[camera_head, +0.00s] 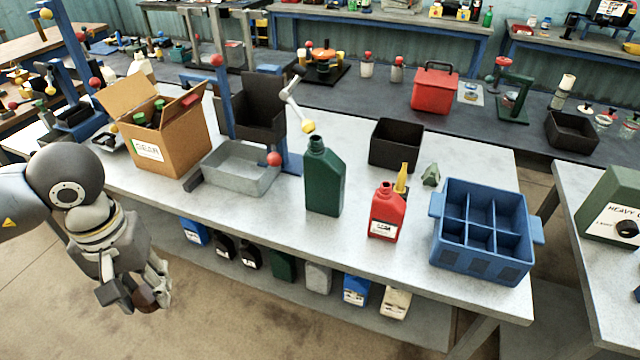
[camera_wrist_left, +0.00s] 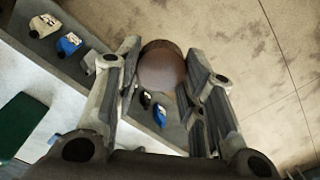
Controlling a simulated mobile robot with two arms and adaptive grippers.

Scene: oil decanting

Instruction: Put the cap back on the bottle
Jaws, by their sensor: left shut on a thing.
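My left gripper (camera_head: 150,290) is off the front left of the table, over the floor. It is shut on a round brown cap (camera_wrist_left: 162,66), which sits between the fingertips in the left wrist view. The dark green bottle (camera_head: 325,183) stands upright near the middle of the table, and its neck looks uncapped. A green shape at the left of the wrist view (camera_wrist_left: 22,122) looks like this bottle. A smaller red bottle (camera_head: 385,215) stands to its right; I cannot tell whether it is capped. My right gripper is not in view.
A metal tray (camera_head: 240,180) and a cardboard box (camera_head: 172,145) stand left of the green bottle. A black bin (camera_head: 396,145), a yellow funnel (camera_head: 402,180) and a blue divided crate (camera_head: 485,245) stand to its right. Several containers are on the shelf below. The table front is clear.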

